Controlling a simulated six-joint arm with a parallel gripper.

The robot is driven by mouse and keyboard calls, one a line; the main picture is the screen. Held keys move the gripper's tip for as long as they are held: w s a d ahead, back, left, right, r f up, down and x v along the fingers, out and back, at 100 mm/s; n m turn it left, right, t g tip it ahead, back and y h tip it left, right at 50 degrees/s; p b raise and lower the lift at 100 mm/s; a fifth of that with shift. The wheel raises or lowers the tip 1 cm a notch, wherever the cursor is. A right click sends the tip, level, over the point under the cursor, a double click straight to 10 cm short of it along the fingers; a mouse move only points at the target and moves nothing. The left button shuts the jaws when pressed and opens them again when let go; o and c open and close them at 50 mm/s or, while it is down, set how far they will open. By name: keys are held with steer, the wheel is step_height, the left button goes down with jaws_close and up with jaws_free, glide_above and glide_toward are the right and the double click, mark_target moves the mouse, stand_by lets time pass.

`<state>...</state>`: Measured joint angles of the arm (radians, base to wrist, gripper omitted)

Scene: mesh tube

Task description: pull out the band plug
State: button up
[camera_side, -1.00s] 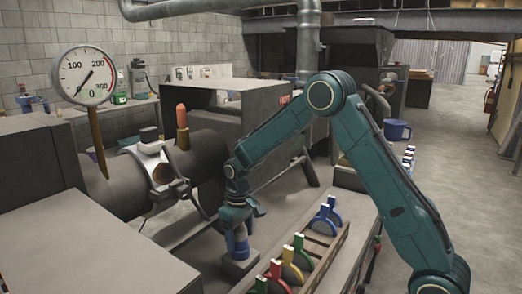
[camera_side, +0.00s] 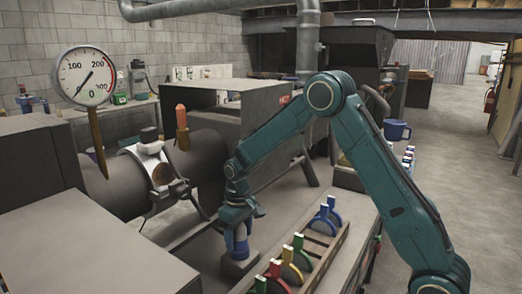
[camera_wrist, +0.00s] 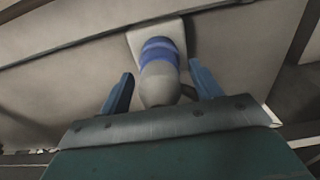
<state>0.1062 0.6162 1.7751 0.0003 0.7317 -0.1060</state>
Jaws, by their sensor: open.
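A grey, round-topped plug with a blue band (camera_wrist: 160,55) stands between my fingers in the wrist view, on a pale block. In the side view its blue part (camera_side: 239,246) shows under my gripper (camera_side: 238,222). It looks like the band plug, though no label shows. My gripper (camera_wrist: 163,82) is open, with one finger on each side of the plug and gaps visible. A silver band (camera_side: 156,165) is clamped around the dark tube (camera_side: 120,185) to the left. A dark cable runs from it towards my gripper; its far end is hidden.
A rack (camera_side: 330,240) with several coloured, ring-shaped tools stands close to the right of my gripper. A dial gauge (camera_side: 86,76) and an orange-tipped fitting (camera_side: 181,118) rise from the tube. A metal housing (camera_side: 225,105) stands behind my arm.

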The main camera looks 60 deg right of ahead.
steer(key=shift+s+f, duration=0.25)
steer(key=shift+f, duration=0.4)
steer(key=shift+c, duration=0.4)
steer(key=c, duration=1.2)
steer(key=shift+r, duration=0.5)
steer(key=shift+w+r, duration=0.15)
steer(key=shift+r, duration=2.05)
steer(key=shift+r, duration=0.5)
